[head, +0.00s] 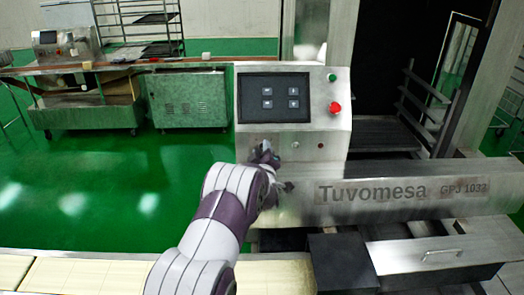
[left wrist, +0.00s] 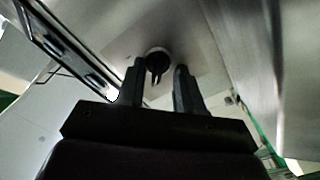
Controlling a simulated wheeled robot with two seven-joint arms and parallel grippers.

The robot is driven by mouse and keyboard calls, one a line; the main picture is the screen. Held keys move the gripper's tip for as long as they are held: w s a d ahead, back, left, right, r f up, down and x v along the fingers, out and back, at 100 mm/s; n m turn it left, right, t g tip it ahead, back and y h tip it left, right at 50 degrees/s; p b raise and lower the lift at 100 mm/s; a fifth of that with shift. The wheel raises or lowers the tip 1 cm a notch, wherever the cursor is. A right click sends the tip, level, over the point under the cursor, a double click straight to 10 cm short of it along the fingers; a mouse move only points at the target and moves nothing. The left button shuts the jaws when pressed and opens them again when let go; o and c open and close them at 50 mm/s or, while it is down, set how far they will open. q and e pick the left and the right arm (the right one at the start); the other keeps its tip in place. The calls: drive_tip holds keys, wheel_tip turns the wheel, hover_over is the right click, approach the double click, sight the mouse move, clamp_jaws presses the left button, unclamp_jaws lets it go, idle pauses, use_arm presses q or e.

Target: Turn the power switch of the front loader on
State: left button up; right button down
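The front loader is the steel machine marked "Tuvomesa" (head: 400,195), with a control panel (head: 315,150) on its upright box. The power switch (left wrist: 158,62) shows in the left wrist view as a black round knob with a raised grip on a steel plate. My right gripper is out of view.
A dark screen (head: 273,97), a green button (head: 332,77) and a red button (head: 335,108) are on the panel above my gripper. A pale conveyor (head: 90,272) runs along the front. A steel cabinet (head: 188,99) stands behind at left. The green floor between is clear.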

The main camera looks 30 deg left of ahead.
use_arm(q)
drive_tip(key=shift+d+r, duration=0.1)
drive_tip(key=shift+d, duration=0.1)
clamp_jaws()
drive_tip(key=shift+m, duration=0.3)
drive_tip(key=shift+b, duration=0.35)
drive_tip(key=shift+f+m+b, duration=0.2)
drive_tip(key=shift+m+b, duration=0.45)
drive_tip(key=shift+m, duration=0.55)
drive_tip(key=m+b, duration=0.1)
drive_tip(key=m, duration=0.3)
drive_tip(key=shift+d+m+b, duration=0.15)
drive_tip(key=shift+m+b, duration=0.15)
drive_tip(key=m, duration=0.4)
drive_tip(key=shift+w+d+m, duration=0.1)
drive_tip(key=shift+m, duration=0.2)
drive_tip(key=m, duration=0.5)
drive_tip(key=shift+d+f+m, duration=0.1)
drive_tip(key=shift+m, duration=0.2)
drive_tip(key=shift+f+m, duration=0.1)
drive_tip(key=shift+m, duration=0.2)
